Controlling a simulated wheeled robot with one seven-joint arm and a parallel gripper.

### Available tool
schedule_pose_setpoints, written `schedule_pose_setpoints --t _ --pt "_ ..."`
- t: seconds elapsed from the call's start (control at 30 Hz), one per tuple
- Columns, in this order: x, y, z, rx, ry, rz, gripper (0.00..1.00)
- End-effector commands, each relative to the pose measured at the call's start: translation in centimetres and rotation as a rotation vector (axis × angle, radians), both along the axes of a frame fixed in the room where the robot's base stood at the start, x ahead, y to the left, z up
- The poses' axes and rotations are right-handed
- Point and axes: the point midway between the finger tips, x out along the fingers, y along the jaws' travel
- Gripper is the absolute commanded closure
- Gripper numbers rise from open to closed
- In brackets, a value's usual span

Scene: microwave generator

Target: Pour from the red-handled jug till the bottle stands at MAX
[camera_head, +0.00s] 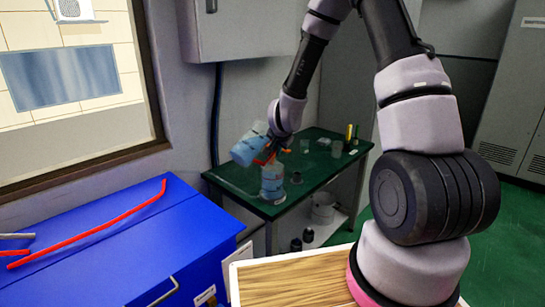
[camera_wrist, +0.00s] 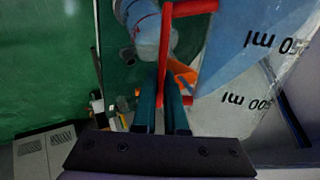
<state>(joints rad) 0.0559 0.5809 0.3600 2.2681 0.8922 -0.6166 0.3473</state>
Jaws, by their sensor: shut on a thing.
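My gripper (camera_head: 273,149) is shut on the red handle (camera_wrist: 172,50) of the jug. The clear jug (camera_head: 249,145) holds blue liquid and is tilted, above and to the left of the bottle in the head view. Its wall with ml markings fills the right of the wrist view (camera_wrist: 262,70). The bottle (camera_head: 271,184) stands upright on the green table, pale blue, partly behind the jug and handle in the wrist view (camera_wrist: 147,35). I cannot make out its MAX mark or liquid level, or whether a stream is falling.
The green table (camera_head: 232,181) carries a small dark item (camera_head: 296,178) near the bottle, and glass vessels (camera_head: 337,148) and a yellow item (camera_head: 349,132) at the back right. A blue chest (camera_head: 130,240) with a red bar stands at left. A grey wall cabinet (camera_head: 245,28) hangs above.

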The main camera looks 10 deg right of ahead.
Motion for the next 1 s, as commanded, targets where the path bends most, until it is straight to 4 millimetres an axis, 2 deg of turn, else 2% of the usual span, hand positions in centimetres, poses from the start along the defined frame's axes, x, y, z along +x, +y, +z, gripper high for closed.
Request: schedule_pose_setpoints --t 1.0 --pt "-0.03 0.01 0.25 0.040 0.029 0.000 1.00"
